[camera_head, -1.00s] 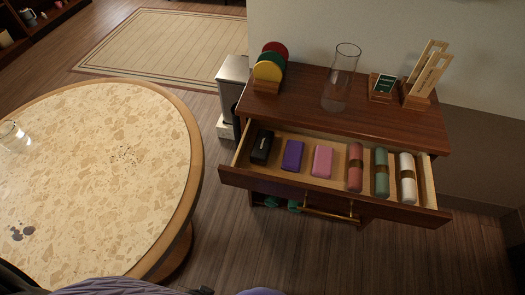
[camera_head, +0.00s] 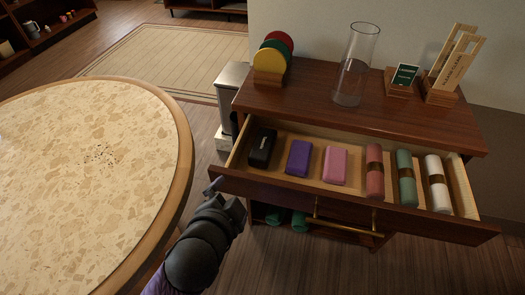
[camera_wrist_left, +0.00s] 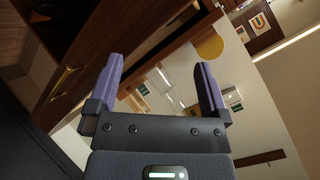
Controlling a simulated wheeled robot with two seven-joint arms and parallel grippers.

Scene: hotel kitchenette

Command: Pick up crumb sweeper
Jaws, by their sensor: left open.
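A small black block with a pale label (camera_head: 262,148), which looks like the crumb sweeper, lies at the left end of the open drawer (camera_head: 300,190). My left gripper (camera_head: 227,196) is just outside the drawer's front left corner, lower in the picture than the black block and apart from it. In the left wrist view my left gripper (camera_wrist_left: 158,85) has its two purple fingers wide apart with nothing between them. The black block cannot be made out in that view. My right gripper is not in view.
Beside the black block lie a purple block (camera_head: 299,157), a pink block (camera_head: 335,165) and banded rolls. The cabinet top (camera_head: 310,105) holds a glass vase (camera_head: 355,65), coasters (camera_head: 273,60) and signs. A round table (camera_head: 60,215) with dark crumbs (camera_head: 101,156) stands at left.

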